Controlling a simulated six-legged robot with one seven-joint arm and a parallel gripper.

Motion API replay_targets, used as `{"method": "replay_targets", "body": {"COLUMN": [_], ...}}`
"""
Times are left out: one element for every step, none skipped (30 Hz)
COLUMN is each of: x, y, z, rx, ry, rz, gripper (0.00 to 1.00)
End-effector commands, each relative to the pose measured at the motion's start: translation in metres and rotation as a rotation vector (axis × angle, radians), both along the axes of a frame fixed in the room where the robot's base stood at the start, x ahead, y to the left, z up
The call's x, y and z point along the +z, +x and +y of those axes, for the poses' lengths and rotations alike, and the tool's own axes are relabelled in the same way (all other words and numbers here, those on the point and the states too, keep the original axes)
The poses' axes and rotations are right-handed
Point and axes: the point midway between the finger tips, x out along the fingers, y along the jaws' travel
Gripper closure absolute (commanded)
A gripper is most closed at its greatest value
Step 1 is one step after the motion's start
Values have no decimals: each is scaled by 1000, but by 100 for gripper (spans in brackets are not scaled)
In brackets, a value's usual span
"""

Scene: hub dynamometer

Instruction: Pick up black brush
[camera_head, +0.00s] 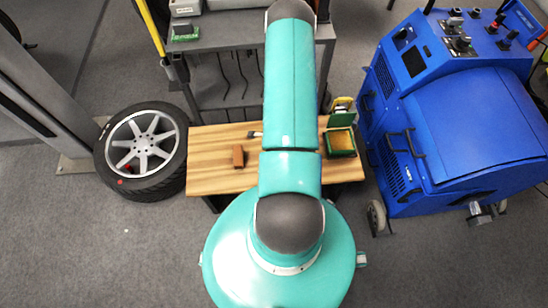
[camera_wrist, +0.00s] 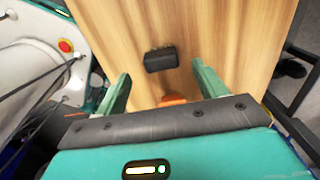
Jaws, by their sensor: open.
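In the wrist view a short black object (camera_wrist: 160,59), which looks like the black brush, lies on the wooden tabletop (camera_wrist: 235,30). Its bristles cannot be made out clearly. My gripper (camera_wrist: 161,71) is open, with its two teal fingers spread apart. The black object appears between and just beyond the fingertips, and nothing is held. An orange thing (camera_wrist: 173,99) shows between the fingers, near the palm, partly hidden by it. In the head view my arm covers the middle of the table (camera_head: 215,178) and hides my gripper.
A wheel (camera_head: 143,151) is at the left and a blue machine (camera_head: 455,115) at the right. A grey cart (camera_head: 225,35) stands behind.

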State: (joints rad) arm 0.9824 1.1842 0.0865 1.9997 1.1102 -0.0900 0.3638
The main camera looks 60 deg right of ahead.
Motion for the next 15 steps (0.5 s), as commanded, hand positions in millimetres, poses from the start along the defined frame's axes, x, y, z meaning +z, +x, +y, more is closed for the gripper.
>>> {"method": "replay_targets", "body": {"x": [-6,-9,-11,-12,-13,-15,-17,-20,-24,-28,-33,-39,-43,-47,-53], "y": [0,0,0,0,0,0,0,0,0,0,0,0,0,0,1], "z": [1,0,0,0,0,0,0,0,0,0,0,0,0,0,0], "rx": [-1,0,0,0,0,0,-1,-1,-1,0,-1,-2,-3,-2,-1], "ry": [1,0,-1,1,1,1,1,1,1,1,1,2,2,1,1], "rz": [0,0,-1,-1,-1,-1,0,-1,-1,0,0,-1,-1,0,0], "gripper": [29,29,29,29,29,29,29,29,29,29,29,29,29,29,29]}}
